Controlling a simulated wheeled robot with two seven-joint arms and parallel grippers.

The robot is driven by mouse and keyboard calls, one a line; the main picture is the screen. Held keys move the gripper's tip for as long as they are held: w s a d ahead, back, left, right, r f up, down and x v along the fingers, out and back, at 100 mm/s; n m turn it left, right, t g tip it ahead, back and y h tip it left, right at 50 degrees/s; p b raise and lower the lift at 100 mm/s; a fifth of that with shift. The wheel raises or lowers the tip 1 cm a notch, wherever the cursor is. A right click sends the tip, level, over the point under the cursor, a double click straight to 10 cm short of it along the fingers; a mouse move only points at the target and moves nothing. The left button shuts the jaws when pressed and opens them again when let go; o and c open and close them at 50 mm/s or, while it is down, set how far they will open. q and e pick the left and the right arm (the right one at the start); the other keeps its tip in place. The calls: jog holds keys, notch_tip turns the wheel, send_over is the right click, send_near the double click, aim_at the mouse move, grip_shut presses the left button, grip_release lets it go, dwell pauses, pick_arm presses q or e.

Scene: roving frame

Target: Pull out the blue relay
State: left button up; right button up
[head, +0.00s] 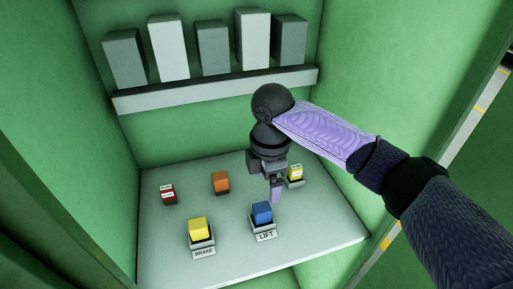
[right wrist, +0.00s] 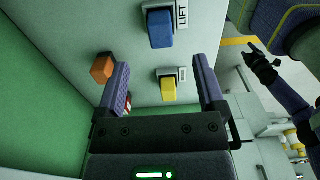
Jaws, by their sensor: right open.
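The blue relay (head: 262,212) sits in a socket labelled LIFT (head: 265,236) on the grey panel, at the front right of the relay group. It also shows at the top of the right wrist view (right wrist: 160,30), beyond my fingers. My right gripper (head: 275,192) is above and behind the blue relay in the head view, apart from it. In the right wrist view its two fingers (right wrist: 163,88) are spread wide with nothing held between them.
A yellow relay (head: 198,228) stands in the BRAKE socket. An orange block (head: 220,182), a red block (head: 168,194) and a smaller yellow block (head: 295,173) stand further back. Grey boxes (head: 213,47) line a shelf (head: 220,88). Green cabinet walls (head: 60,150) enclose the panel.

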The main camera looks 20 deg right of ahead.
aim_at(267, 206)
jog(key=shift+w+f, duration=0.1)
jog(key=shift+w, duration=0.2)
jog(key=f, duration=0.3)
jog(key=f+b, duration=0.1)
jog(key=f, duration=0.2)
jog(key=f+b, duration=0.1)
jog(key=f, duration=0.2)
jog(key=shift+s, duration=0.3)
jog(key=shift+f, duration=0.3)
pick_arm(q)
notch_tip(267, 206, down, 2)
jog(key=shift+s+d+f, duration=0.1)
jog(key=shift+s+f, duration=0.05)
jog(key=shift+f, duration=0.05)
